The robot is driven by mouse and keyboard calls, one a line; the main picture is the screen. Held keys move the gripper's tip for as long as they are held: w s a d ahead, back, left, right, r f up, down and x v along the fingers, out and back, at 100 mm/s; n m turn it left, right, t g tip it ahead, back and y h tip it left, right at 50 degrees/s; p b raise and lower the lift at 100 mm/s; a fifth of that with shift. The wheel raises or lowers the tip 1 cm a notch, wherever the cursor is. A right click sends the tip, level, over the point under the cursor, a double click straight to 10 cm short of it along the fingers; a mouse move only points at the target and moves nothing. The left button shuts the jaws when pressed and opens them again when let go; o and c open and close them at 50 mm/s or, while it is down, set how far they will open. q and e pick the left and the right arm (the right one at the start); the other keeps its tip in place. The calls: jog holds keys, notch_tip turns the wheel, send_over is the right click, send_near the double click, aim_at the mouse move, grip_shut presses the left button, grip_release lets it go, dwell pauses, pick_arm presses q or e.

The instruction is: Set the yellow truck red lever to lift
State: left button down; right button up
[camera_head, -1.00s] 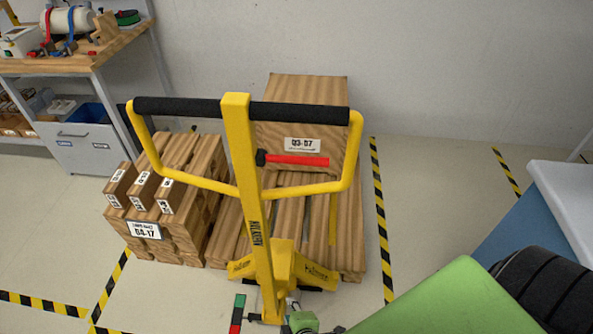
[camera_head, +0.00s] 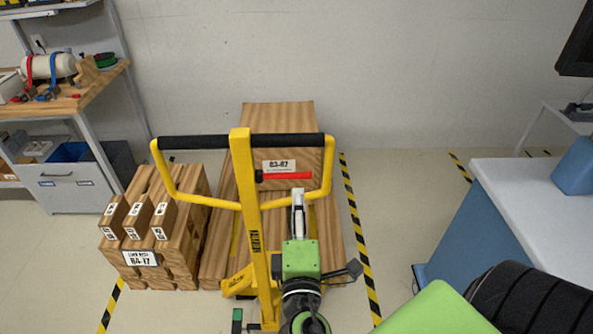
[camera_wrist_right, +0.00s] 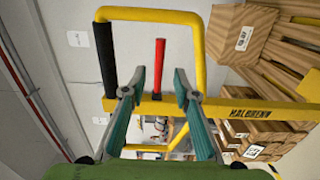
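The yellow truck (camera_head: 242,200) stands with its loop handle and black grip facing me. Its red lever (camera_head: 288,175) sticks out roughly level to the right of the yellow mast, inside the handle loop. My right gripper (camera_head: 298,194) points up at the lever from just below it. In the right wrist view the lever (camera_wrist_right: 160,66) appears upright, ahead of and between the two teal fingertips (camera_wrist_right: 160,78). The fingers are apart with nothing seen gripped; whether they touch the lever is unclear. My left gripper is not in view.
A large wooden crate (camera_head: 275,118) sits behind the handle. A wooden pallet with small boxes (camera_head: 140,215) stands at left. Striped floor tape (camera_head: 357,230) runs along the truck's right side.

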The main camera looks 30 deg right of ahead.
aim_at(297, 179)
jog(key=p+x, duration=0.3)
jog(key=x, duration=0.6)
jog(key=shift+w+r, duration=0.15)
jog(key=shift+w+d, duration=0.15)
jog(key=shift+w, duration=0.1)
jog(key=shift+c, duration=0.4)
grip_shut()
